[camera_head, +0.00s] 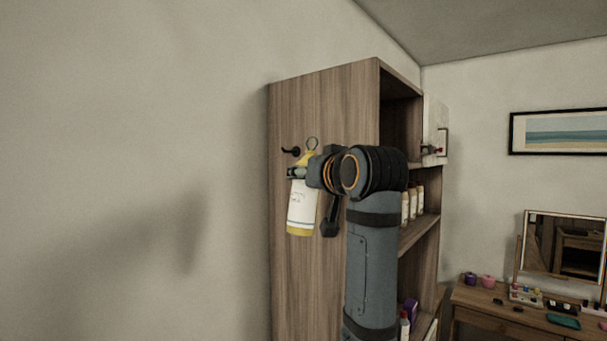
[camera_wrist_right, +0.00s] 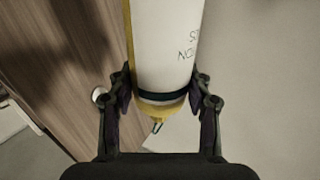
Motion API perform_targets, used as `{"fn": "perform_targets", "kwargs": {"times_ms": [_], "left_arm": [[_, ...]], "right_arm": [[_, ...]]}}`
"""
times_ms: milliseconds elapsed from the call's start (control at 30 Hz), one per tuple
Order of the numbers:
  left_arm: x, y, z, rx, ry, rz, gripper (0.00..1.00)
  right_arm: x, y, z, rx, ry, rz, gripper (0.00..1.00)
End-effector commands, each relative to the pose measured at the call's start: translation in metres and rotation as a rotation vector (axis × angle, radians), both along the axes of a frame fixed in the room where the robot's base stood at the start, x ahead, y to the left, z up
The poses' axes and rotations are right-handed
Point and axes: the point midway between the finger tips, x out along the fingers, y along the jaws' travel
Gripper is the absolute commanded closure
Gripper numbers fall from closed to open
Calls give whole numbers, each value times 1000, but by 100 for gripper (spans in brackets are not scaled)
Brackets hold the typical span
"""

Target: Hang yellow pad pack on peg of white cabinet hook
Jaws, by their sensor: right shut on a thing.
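The pad pack (camera_head: 301,206) is a white cylinder with yellow ends and a wire ring (camera_head: 312,143) on top. It hangs upright beside the wooden cabinet's side panel. My right gripper (camera_head: 300,173) is shut around its upper part; the wrist view shows both fingers (camera_wrist_right: 160,97) against the white and yellow body (camera_wrist_right: 165,45). A dark peg (camera_head: 290,151) shows at the panel, just left of the ring and slightly lower. The ring appears apart from the peg; their depth relation is unclear. The peg's base is not clearly visible. My left gripper is out of view.
The tall wooden cabinet (camera_head: 300,110) has open shelves on its right with several bottles (camera_head: 413,203). A white panel (camera_head: 436,118) stands beyond it. A dressing table (camera_head: 490,309) with a mirror is at right. The wall space at left is clear.

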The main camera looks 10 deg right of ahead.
Motion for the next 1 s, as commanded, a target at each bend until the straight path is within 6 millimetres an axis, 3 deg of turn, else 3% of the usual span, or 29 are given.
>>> {"fn": "perform_targets", "kwargs": {"times_ms": [333,467,700,1000], "left_arm": [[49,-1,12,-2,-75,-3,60],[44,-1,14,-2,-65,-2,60],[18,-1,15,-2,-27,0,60],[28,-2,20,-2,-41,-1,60]], "right_arm": [[15,-21,-1,-1,0,-3,81],[21,-28,-2,-1,0,-3,81],[31,-41,-4,-1,1,-2,81],[44,-57,-6,0,1,-3,81]]}}
